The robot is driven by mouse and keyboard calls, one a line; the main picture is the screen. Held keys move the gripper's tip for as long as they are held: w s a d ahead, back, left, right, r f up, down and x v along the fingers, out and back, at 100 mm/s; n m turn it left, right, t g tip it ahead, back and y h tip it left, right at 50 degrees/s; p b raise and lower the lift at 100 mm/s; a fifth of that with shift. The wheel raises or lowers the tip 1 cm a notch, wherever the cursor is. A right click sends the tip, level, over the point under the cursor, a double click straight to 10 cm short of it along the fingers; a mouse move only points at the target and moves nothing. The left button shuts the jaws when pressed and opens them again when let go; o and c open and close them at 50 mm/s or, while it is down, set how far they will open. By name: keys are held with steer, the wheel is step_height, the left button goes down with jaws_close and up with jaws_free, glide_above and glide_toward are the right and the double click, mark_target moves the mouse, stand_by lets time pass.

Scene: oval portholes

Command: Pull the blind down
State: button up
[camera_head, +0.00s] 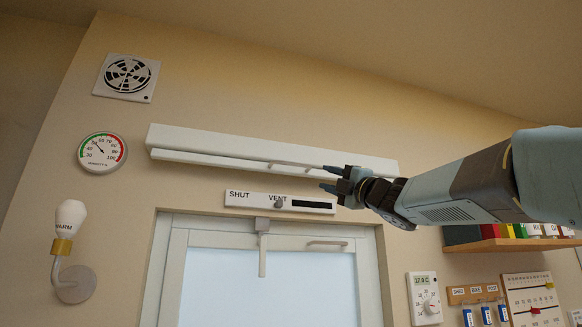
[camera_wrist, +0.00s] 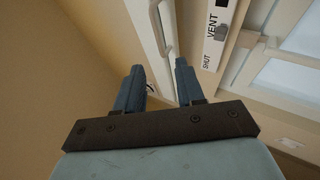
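The blind is rolled up in a long white cassette (camera_head: 270,147) above the window. Its pale bottom bar (camera_head: 205,160) hangs just under the cassette and carries a slim handle (camera_head: 289,168). My gripper (camera_head: 325,177) is open and empty, with its fingers pointing left at the bar, near the handle's right end. In the wrist view, my gripper (camera_wrist: 158,78) has its two fingers well apart. The bar (camera_wrist: 148,40) runs ahead between them, and the handle (camera_wrist: 160,28) shows beyond the fingertips. I cannot tell whether a finger touches the bar.
A SHUT/VENT slider plate (camera_head: 280,203) sits close below my gripper, above the window frame (camera_head: 262,240). A fan vent (camera_head: 127,77), a round gauge (camera_head: 102,152) and a wall lamp (camera_head: 70,235) are left. A shelf (camera_head: 510,244) and thermostat (camera_head: 424,298) are right.

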mark_target(293, 165)
steer(key=shift+n+g+y, duration=0.3)
steer(key=shift+n, duration=0.1)
steer(key=x, duration=1.4)
steer(key=shift+s+a, duration=0.1)
steer(key=shift+a, duration=0.05)
steer(key=shift+c, duration=0.5)
jaws_close()
